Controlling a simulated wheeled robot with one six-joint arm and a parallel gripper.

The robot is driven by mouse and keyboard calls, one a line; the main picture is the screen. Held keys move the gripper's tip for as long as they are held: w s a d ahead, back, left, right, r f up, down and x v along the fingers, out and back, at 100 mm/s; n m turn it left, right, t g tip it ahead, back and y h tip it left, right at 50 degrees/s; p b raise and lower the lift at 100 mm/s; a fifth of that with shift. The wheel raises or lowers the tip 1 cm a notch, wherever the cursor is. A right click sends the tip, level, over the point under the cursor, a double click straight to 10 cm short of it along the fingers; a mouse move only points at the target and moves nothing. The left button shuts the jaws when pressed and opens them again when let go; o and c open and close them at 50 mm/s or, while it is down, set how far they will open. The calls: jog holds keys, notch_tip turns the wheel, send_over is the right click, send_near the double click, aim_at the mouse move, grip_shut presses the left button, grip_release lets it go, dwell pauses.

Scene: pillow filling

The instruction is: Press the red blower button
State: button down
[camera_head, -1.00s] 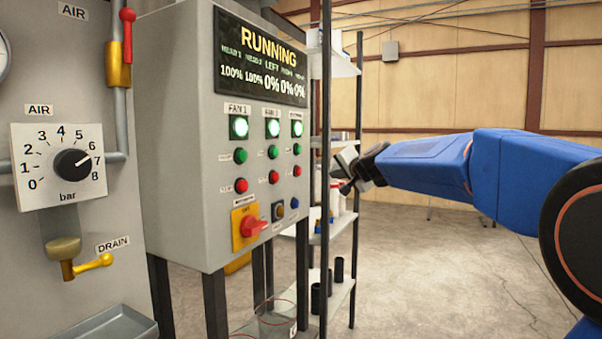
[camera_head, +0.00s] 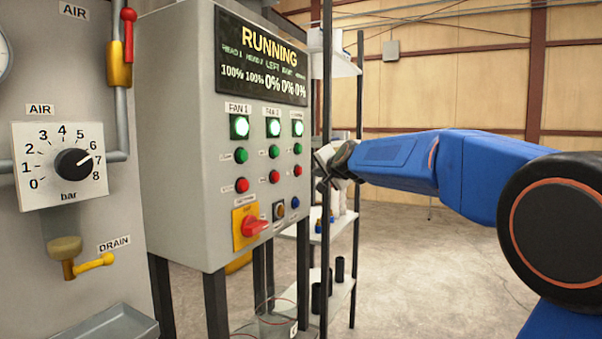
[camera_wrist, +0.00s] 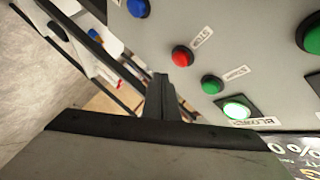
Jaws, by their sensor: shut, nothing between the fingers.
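The red blower button (camera_head: 297,170) is in the rightmost column of the grey control panel (camera_head: 180,130), below a green button (camera_head: 297,149) and a lit green lamp (camera_head: 298,129). In the wrist view the red button (camera_wrist: 182,55) stands out from the panel beside a small label, with the green button (camera_wrist: 212,84) and the lamp marked BLOWER (camera_wrist: 237,108) in the same row. My gripper (camera_head: 322,168) is shut and empty, just right of the panel. In the wrist view its closed fingertips (camera_wrist: 160,78) appear close to the red button, apparently not touching it.
A blue button (camera_head: 295,201) lies below the red one. A black-framed shelf (camera_head: 345,225) stands behind my gripper. The floor to the right is clear.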

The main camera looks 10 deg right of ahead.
jog(key=shift+w+a, duration=0.6)
jog(key=shift+a, duration=0.2)
jog(key=shift+w+a, duration=0.1)
dwell(1.6)
jog(key=shift+w+a, duration=0.15)
jog(key=shift+a, duration=0.1)
jog(key=shift+w+a, duration=0.3)
jog(key=shift+a, duration=0.1)
dwell(0.9)
dwell(0.4)
jog(key=shift+s+d, duration=0.55)
jog(key=shift+d, duration=0.2)
jog(key=shift+s+d, duration=0.75)
jog(key=shift+d, duration=0.3)
jog(key=shift+s+d, duration=0.75)
jog(key=shift+d, duration=0.25)
